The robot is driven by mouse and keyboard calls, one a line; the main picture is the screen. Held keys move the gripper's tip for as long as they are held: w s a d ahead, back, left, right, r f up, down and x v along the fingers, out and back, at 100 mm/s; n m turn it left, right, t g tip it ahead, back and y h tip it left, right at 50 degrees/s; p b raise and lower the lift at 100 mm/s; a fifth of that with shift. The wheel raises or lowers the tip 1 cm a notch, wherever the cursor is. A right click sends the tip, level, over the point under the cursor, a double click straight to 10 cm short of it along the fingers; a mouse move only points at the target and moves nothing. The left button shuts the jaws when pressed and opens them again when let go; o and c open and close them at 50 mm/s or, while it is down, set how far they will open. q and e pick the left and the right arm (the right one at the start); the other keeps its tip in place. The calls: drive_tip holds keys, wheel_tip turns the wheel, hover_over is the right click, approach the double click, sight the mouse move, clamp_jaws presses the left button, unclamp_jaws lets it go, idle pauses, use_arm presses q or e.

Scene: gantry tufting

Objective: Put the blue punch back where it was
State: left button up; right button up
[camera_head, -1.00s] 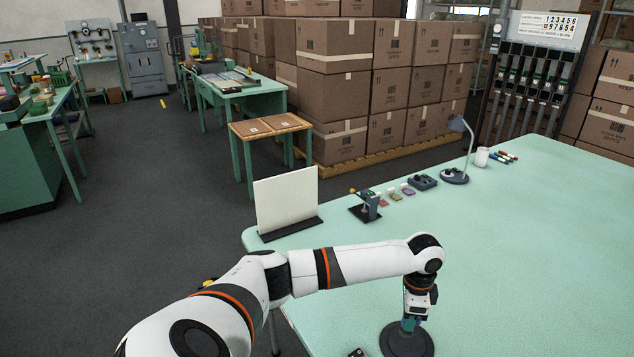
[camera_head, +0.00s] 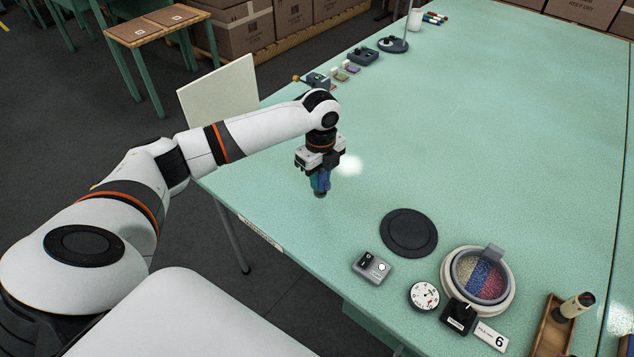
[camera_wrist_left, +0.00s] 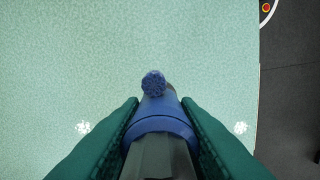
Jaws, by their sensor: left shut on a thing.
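My left gripper (camera_head: 319,181) is shut on the blue punch (camera_head: 321,188) and holds it upright, tip down, above the left part of the green table (camera_head: 470,130). In the left wrist view the punch (camera_wrist_left: 162,118) sits between the two green fingers, its round blue end with small bumps pointing away from the wrist. The gripper is up and left of the black round pad (camera_head: 408,232), clear of it. I cannot tell how high the punch tip is above the table. My right gripper is not in view.
A grey switch box (camera_head: 371,266), a dial (camera_head: 423,296), a round bowl (camera_head: 478,278) with coloured beads and a wooden tray (camera_head: 545,325) stand near the front. A white panel (camera_head: 220,97) and small items line the far left edge. The table's middle is clear.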

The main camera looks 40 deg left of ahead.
sight(320, 187)
use_arm(q)
wheel_tip(320, 187, down, 4)
drive_tip(key=shift+a+f, duration=0.1)
drive_tip(key=shift+f, duration=0.25)
drive_tip(key=o, duration=0.9)
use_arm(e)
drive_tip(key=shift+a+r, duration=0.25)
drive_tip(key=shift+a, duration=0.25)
use_arm(q)
drive_tip(key=shift+r, duration=0.3)
wheel_tip(320, 187, up, 12)
drive_tip(key=shift+f+b, duration=0.1)
drive_tip(key=shift+b, duration=0.4)
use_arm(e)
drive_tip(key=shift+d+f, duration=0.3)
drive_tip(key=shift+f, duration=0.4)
use_arm(q)
drive_tip(key=shift+s+f, duration=0.1)
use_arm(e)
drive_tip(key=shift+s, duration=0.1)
